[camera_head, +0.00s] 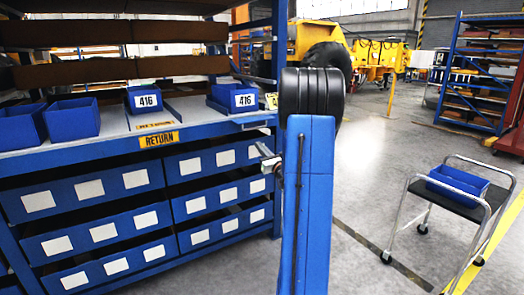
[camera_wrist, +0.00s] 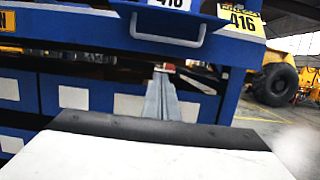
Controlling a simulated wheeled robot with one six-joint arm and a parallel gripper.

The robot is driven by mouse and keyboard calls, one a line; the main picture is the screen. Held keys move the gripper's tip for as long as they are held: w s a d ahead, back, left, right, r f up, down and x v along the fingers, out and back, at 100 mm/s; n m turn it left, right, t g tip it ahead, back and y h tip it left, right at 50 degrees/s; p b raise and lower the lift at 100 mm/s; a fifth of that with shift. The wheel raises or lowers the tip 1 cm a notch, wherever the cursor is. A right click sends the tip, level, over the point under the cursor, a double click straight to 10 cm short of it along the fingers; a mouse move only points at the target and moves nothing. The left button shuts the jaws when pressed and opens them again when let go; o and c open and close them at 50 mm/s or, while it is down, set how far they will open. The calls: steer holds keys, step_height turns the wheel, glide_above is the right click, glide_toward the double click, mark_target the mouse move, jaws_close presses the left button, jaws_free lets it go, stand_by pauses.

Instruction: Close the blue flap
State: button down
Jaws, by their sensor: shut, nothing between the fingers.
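A blue panel (camera_wrist: 90,32) with a grey pull handle (camera_wrist: 170,33) spans the top of the wrist view, below a white 416 label. I cannot tell for certain whether it is the flap or how far it is open. My gripper (camera_wrist: 160,95) is shut and empty, pointing forward below the handle. In the head view my gripper (camera_head: 266,160) is at the right end of the rack front, below the shelf edge and near the upper row of blue bin fronts (camera_head: 215,175). Contact cannot be told. My blue arm hides part of the rack's right side.
Blue bins (camera_head: 146,98) marked 416 stand on the shelf above a yellow RETURN sign (camera_head: 159,139). A trolley (camera_head: 450,205) with a blue bin stands at the right. Open floor lies between it and my arm. Yellow machinery (camera_head: 375,55) is behind.

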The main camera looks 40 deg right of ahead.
steer(key=shift+w+d+r, duration=0.2)
steer(key=shift+w+r, duration=0.7)
steer(key=shift+r, duration=0.3)
steer(key=shift+w+d+r, duration=0.15)
steer(key=shift+w+r, duration=0.7)
steer(key=shift+r, duration=0.35)
steer(key=shift+s+r+g+y, duration=0.15)
steer(key=shift+s+r+g, duration=0.1)
steer(key=shift+g, duration=0.55)
steer(key=shift+s+r+g+y, duration=0.15)
steer(key=shift+r+g, duration=0.1)
steer(key=shift+g, duration=0.55)
